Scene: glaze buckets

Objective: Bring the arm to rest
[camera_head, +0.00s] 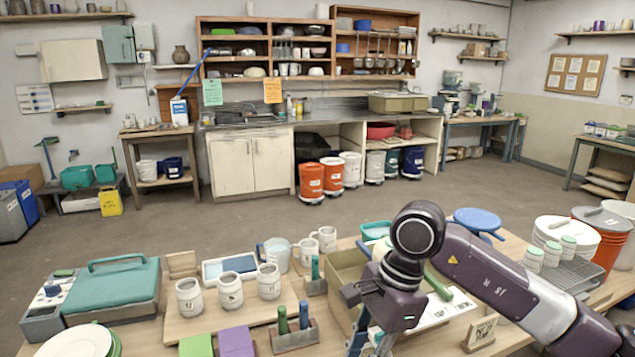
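My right arm (500,275) comes in from the right edge, bends at a dark purple joint (418,235) and hangs its wrist over the front workbench. My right gripper (370,345) points down at the bottom edge of the picture, in front of the beige basin. Its fingertips are cut off or very small, so I cannot tell whether it is open or holds anything. My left gripper is not in view.
Several white mugs (230,290) stand on a wooden board left of the gripper. The beige basin (347,265) is behind it, partly hidden. A small sign (481,332) and lidded jars (551,254) stand near the arm. The floor (240,222) beyond is clear.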

